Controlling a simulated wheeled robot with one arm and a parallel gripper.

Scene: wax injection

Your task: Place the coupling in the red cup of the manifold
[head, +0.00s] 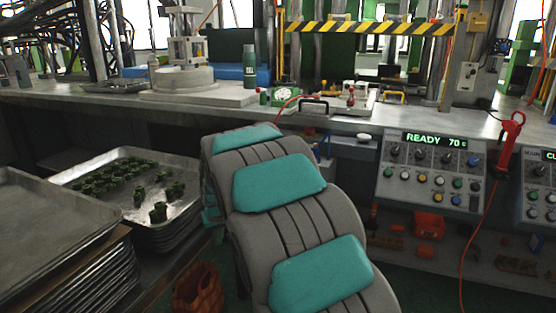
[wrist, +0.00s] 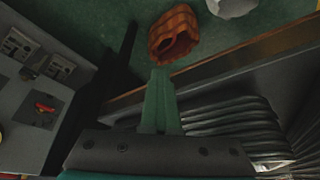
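I cannot pick out the coupling for certain in either view. A small pale fixture with red parts (head: 352,99) stands on the bench in the head view. It is too small to tell whether it is the manifold or whether one red part is a cup. My gripper (wrist: 160,72) shows in the wrist view as a dark bolted body with a green finger shape, over the floor and away from the bench top. I see nothing held at its tip, but cannot tell whether its fingers are apart. In the head view my grey and teal arm hides the gripper.
A metal tray (head: 112,206) of small dark green pieces lies at the left, beside stacked trays (head: 50,225). An orange-brown container (head: 197,290) stands low; it also shows in the wrist view (wrist: 175,35). A control box (head: 432,170) reads READY. A red cable hangs at right.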

